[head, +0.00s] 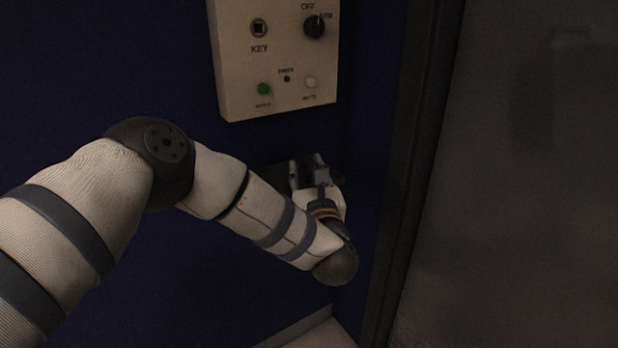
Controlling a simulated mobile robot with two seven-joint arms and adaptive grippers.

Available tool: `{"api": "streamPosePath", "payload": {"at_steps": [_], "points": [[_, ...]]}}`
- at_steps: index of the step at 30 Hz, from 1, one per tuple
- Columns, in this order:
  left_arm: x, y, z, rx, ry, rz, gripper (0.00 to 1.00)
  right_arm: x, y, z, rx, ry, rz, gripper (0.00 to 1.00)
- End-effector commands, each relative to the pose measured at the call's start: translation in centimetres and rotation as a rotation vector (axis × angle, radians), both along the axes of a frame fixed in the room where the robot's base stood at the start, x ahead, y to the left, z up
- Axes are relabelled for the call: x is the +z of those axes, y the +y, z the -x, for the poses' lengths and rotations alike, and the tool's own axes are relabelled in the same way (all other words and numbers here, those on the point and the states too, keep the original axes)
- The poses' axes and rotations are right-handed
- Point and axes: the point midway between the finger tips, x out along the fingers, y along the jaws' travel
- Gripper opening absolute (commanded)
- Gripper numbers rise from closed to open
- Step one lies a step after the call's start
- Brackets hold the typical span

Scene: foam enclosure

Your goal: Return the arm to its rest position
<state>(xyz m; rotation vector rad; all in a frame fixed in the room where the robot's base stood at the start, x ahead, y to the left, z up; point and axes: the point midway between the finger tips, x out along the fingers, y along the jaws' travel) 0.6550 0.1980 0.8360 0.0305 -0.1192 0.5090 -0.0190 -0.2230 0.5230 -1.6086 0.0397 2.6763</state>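My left arm (200,180) comes in from the left edge and reaches across to the middle of the head view. Its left gripper (300,172) is dark and sits beyond the wrist, below the control panel and in front of the dark blue wall. The fingers are dim and partly hidden by the wrist, so I cannot tell whether they are open or shut. My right arm and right gripper are not in view.
A beige control panel (232,60) with a key switch (259,28), a black knob (314,26) and a green button (264,89) is on the blue wall (100,60). A dark vertical frame (415,150) and a grey panel (530,200) stand to the right.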

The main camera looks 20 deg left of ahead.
Motion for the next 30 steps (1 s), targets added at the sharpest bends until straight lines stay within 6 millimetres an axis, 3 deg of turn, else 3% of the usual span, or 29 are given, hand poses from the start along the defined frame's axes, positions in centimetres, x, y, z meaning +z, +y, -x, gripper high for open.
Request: {"api": "streamPosePath", "payload": {"at_steps": [9, 16, 17, 20, 23, 25, 27, 29, 30], "points": [[-1.1, -4.0, 7.0, -0.005, 0.005, 0.001, 0.31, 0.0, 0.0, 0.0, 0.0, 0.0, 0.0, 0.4], [-1.6, -5.6, 9.7, -0.013, 0.02, -0.019, 0.31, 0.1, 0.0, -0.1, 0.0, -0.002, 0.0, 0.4], [-2.1, -5.7, 10.0, -0.026, 0.056, -0.051, 0.31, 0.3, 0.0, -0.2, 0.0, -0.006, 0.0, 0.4], [-6.5, -6.5, 11.5, -0.156, 0.337, -0.326, 0.31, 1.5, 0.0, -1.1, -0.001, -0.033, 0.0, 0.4], [-13.9, -7.1, 16.5, -0.439, 0.745, -0.812, 0.31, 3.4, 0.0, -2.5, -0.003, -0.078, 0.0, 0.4], [-18.4, -6.7, 21.7, -0.682, 0.962, -1.147, 0.31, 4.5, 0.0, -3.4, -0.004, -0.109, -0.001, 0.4], [-21.7, -5.7, 27.8, -0.952, 1.107, -1.453, 0.31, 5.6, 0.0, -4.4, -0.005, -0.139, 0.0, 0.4], [-23.5, -4.6, 33.4, -1.203, 1.174, -1.689, 0.31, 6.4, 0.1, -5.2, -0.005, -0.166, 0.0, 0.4], [-24.2, -3.6, 37.2, -1.382, 1.185, -1.829, 0.31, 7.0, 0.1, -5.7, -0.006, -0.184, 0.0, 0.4]]}}
